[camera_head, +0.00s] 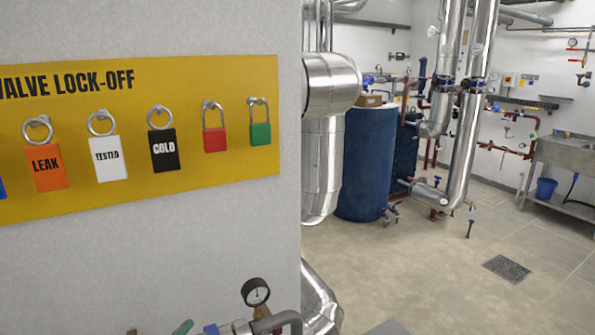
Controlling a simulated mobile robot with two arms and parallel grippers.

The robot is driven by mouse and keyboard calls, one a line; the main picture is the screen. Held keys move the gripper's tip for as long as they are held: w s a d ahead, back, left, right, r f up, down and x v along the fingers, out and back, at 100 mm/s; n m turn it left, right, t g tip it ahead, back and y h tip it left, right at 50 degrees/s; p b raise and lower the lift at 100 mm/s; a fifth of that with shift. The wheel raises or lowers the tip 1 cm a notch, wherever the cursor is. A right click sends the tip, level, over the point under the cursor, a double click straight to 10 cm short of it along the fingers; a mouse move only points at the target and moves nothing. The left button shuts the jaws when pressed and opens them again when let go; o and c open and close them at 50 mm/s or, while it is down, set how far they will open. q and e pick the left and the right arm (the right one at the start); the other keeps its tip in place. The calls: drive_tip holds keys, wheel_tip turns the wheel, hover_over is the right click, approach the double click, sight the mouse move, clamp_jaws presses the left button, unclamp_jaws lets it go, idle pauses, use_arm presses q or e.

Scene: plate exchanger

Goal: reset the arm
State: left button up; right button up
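Neither of my arms nor my grippers shows in the head view. The view faces a grey wall with a yellow valve lock-off board (230,85). On the board hang an orange LEAK tag (46,168), a white TESTED tag (108,159) and a black COLD tag (164,150), each on a ring. To their right hang a red padlock (215,139) and a green padlock (260,133). A blue item (2,187) is cut off at the left edge.
A pressure gauge (256,292) and pipework stand at the bottom, close to the wall. Silver ducts (331,85) and a blue tank (367,165) are beyond the wall's edge. A sink bench (565,165) stands at far right. The floor (420,265) between is mostly open, with a drain grate (507,268).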

use_arm(q)
drive_tip(key=s+a+f+n+g+y, duration=0.45)
drive_tip(key=s+f+n+y, duration=0.3)
drive_tip(key=f+n, duration=0.2)
drive_tip(key=s+d+f+n+g, duration=0.1)
drive_tip(key=s+f+g, duration=0.35)
drive_tip(key=s, duration=0.35)
drive_tip(key=s+f+n+g, duration=0.2)
drive_tip(key=s+f+g, duration=0.1)
drive_tip(key=s+g, duration=0.3)
drive_tip(key=s+f, duration=0.3)
drive_tip(key=f, duration=2.5)
drive_tip(key=s+a+f+g, duration=0.1)
drive_tip(key=s+f, duration=0.7)
drive_tip(key=f, duration=0.2)
drive_tip(key=shift+m+g, duration=0.3)
drive_tip(key=shift+m, duration=0.15)
drive_tip(key=shift+y, duration=0.25)
drive_tip(key=s+f, duration=0.1)
drive_tip(key=s, duration=0.1)
drive_tip(key=s+a+f, duration=0.1)
drive_tip(key=s+f, duration=0.1)
drive_tip(key=s, duration=0.1)
drive_tip(key=s+f, duration=0.1)
drive_tip(key=s, duration=0.1)
drive_tip(key=shift+s+a+f, duration=0.2)
drive_tip(key=shift+s+a, duration=0.1)
drive_tip(key=shift+c, duration=0.3)
